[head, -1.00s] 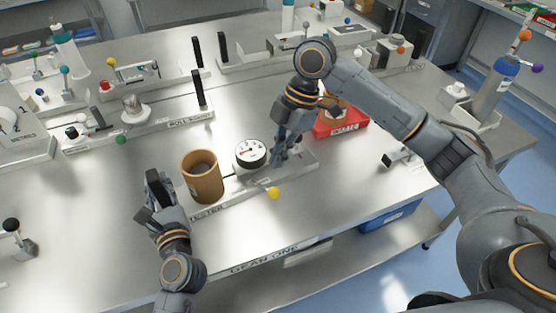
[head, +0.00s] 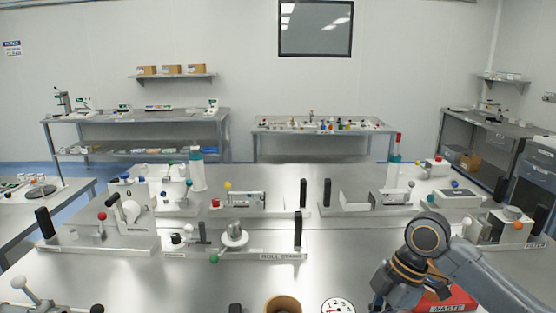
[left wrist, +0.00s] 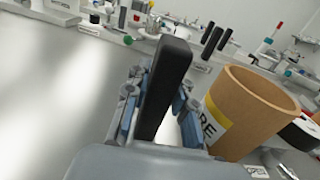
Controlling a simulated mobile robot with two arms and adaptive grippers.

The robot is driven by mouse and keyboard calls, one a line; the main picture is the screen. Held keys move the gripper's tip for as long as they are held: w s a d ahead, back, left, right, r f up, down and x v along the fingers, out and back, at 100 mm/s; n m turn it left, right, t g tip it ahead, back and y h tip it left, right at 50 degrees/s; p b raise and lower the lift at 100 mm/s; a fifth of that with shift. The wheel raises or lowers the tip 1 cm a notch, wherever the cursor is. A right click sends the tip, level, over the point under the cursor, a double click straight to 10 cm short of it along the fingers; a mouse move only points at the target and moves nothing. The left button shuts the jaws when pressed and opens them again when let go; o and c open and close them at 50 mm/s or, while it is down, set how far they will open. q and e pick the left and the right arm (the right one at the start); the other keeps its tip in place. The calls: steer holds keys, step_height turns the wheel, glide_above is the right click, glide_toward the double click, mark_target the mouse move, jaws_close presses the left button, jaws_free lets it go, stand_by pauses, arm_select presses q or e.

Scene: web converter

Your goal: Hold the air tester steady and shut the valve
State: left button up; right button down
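The air tester is mostly below the head view. Only the rim of its brown cup (head: 283,304), the upper part of its white dial gauge (head: 338,306) and the tip of its black upright handle (head: 235,308) show at the bottom edge. In the left wrist view my left gripper (left wrist: 160,115) has its fingers close on both sides of the black handle (left wrist: 170,70) and appears shut on it; the cup (left wrist: 245,115) stands just right. My right gripper (head: 378,302) is at the bottom edge, right of the gauge, fingers cut off. The valve is not visible.
A red tray labelled WASTE (head: 450,300) lies right of my right gripper, partly behind my arm. The roll stand (head: 270,256) and other fixtures with black handles and coloured knobs stand behind the tester.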

arm_select(q)
steer(key=o, duration=0.4)
steer(key=shift+f, duration=0.15)
steer(key=shift+c, duration=0.2)
steer(key=shift+o, duration=0.4)
steer(key=shift+w, duration=0.1)
steer(key=s+d, duration=0.1)
steer(key=s, duration=1.1)
steer(key=shift+s+d, duration=0.1)
